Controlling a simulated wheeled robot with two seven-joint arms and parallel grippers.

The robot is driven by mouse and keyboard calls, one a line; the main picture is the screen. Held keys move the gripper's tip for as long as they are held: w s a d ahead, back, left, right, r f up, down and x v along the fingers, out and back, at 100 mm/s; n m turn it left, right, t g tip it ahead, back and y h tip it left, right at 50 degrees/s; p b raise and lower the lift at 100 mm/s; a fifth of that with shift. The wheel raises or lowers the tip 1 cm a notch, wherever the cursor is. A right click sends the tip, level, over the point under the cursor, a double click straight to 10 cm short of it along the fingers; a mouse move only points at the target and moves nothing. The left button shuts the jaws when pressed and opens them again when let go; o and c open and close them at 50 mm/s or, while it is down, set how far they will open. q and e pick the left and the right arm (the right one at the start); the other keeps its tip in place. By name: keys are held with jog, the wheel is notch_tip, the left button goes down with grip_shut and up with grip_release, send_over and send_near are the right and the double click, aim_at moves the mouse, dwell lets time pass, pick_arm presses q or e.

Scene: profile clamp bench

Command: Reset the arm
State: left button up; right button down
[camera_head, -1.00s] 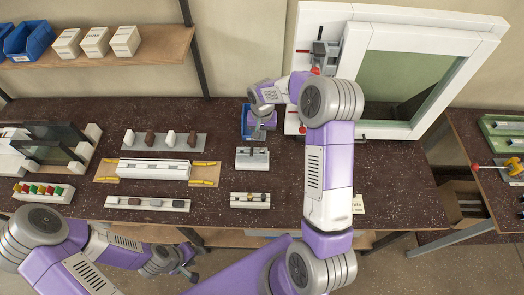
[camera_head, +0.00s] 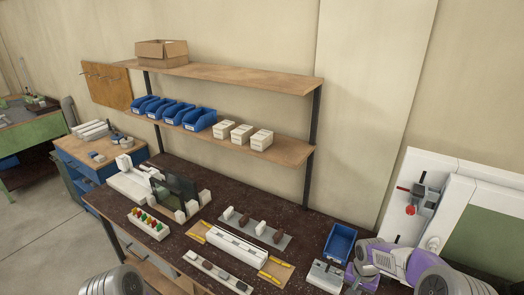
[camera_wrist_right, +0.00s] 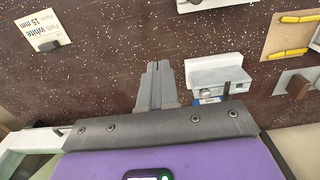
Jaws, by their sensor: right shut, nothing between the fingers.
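My right gripper (camera_wrist_right: 157,72) shows in the right wrist view with its two grey fingers together and nothing between them. It is above the dark speckled bench, beside a small white clamp block (camera_wrist_right: 218,76) and apart from it in the picture. In the head view my purple right arm is at the lower right, next to the clamp block (camera_head: 325,276). A rounded grey joint of my left arm is at the bottom left; my left gripper is out of the frame.
A blue bin (camera_head: 340,243) stands by my right arm. The white window frame (camera_head: 455,180) with its red-handled clamp is at the right. A long white profile fixture (camera_head: 236,249) lies mid-bench. Shelves (camera_head: 225,78) rise behind. A paper label (camera_wrist_right: 45,31) lies on the bench.

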jog(key=s+a+f+n+y, duration=0.25)
jog(key=s+a+f, duration=0.25)
jog(key=a+f, duration=0.45)
jog(key=s+a+f+n+y, duration=0.1)
jog(key=s+a+f, duration=0.3)
jog(key=s, duration=0.5)
jog(key=s+a+f+y, duration=0.1)
jog(key=s+a+f, duration=0.2)
jog(key=s+a, duration=0.5)
pick_arm(q)
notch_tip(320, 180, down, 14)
jog(key=b, duration=1.4)
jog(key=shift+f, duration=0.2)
pick_arm(e)
notch_tip(320, 180, down, 14)
jog(key=d, duration=0.1)
jog(key=shift+s+d+t, duration=0.25)
jog(key=shift+s+t, duration=0.05)
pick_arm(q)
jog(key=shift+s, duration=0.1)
